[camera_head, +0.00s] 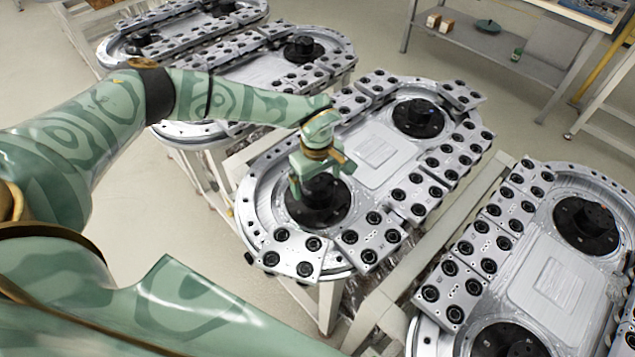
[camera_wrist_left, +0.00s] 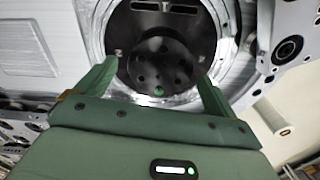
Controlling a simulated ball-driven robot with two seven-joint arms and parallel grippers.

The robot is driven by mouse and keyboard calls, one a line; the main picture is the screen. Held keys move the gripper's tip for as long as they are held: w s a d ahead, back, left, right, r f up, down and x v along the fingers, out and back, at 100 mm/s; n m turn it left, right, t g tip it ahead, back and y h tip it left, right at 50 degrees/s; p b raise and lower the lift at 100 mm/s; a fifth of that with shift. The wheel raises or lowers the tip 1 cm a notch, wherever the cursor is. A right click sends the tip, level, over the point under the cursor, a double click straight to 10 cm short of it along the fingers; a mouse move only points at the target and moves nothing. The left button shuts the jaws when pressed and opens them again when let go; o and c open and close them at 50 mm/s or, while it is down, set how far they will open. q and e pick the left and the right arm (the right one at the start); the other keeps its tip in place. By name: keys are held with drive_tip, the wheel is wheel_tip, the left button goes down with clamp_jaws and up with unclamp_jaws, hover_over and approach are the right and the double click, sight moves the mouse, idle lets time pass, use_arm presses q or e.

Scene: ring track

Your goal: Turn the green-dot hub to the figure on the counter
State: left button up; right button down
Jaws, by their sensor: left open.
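The green-dot hub (camera_wrist_left: 160,62) is a black round hub with small holes on a black disc, in the wrist view. Its green dot (camera_wrist_left: 158,91) sits at the hub's lower edge, nearest my gripper. In the head view the hub (camera_head: 320,208) is at the near end of the middle track, partly hidden by my gripper. My left gripper (camera_head: 321,180) is open over it, with the fingers to either side of the hub in the wrist view (camera_wrist_left: 158,72). A slotted window (camera_wrist_left: 165,7) shows on the disc at the top edge; no figure is readable. My right gripper is not in view.
The middle track (camera_head: 372,150) has a second black hub (camera_head: 418,117) at its far end and several carriage plates around its rim. Similar tracks stand left (camera_head: 232,75) and right (camera_head: 550,265). A shelf table (camera_head: 490,45) is at the back right.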

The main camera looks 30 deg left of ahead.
use_arm(q)
drive_tip(key=shift+f, duration=0.6)
drive_tip(key=c, duration=1)
